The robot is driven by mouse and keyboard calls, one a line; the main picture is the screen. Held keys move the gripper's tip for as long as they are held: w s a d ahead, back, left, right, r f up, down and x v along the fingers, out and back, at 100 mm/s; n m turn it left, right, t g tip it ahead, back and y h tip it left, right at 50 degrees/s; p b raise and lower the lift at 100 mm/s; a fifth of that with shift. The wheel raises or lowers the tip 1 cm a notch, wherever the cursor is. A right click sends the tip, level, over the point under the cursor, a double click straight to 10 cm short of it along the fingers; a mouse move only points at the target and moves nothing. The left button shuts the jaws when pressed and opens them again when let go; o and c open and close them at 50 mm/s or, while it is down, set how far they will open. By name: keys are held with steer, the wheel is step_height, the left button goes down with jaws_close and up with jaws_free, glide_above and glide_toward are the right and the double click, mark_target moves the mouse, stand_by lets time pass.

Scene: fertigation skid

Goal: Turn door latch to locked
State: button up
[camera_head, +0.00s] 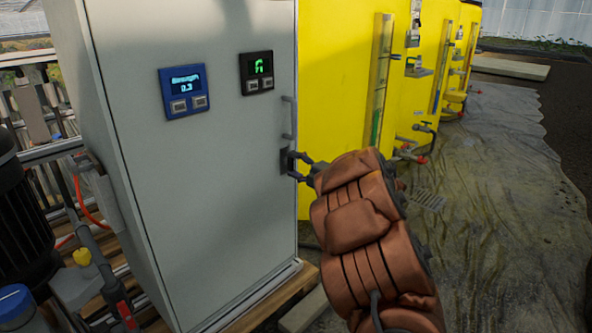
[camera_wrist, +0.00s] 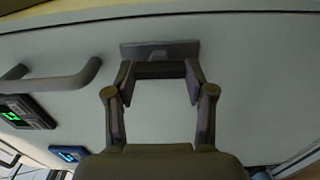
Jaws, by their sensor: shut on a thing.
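The door latch (camera_head: 284,161) is a small dark fitting at the right edge of the grey cabinet door (camera_head: 215,190). In the wrist view the latch (camera_wrist: 160,51) shows as a grey plate with a dark bar in front of it, lying crosswise in that picture. My gripper (camera_head: 297,165) reaches it from the right. In the wrist view my gripper (camera_wrist: 160,71) has its two fingertips on either end of the bar, shut on it. The fingers partly hide the latch in the head view.
A grey door handle (camera_head: 288,118) sits just above the latch. A blue display (camera_head: 184,91) and a black display with green digits (camera_head: 257,72) are on the door. Yellow tanks (camera_head: 335,85) stand behind to the right. The wet floor (camera_head: 500,210) at right is mostly open.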

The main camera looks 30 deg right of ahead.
stand_by(0.4)
steer(key=o, duration=1.2)
steer(key=shift+c, duration=0.2)
steer(key=v, duration=1.2)
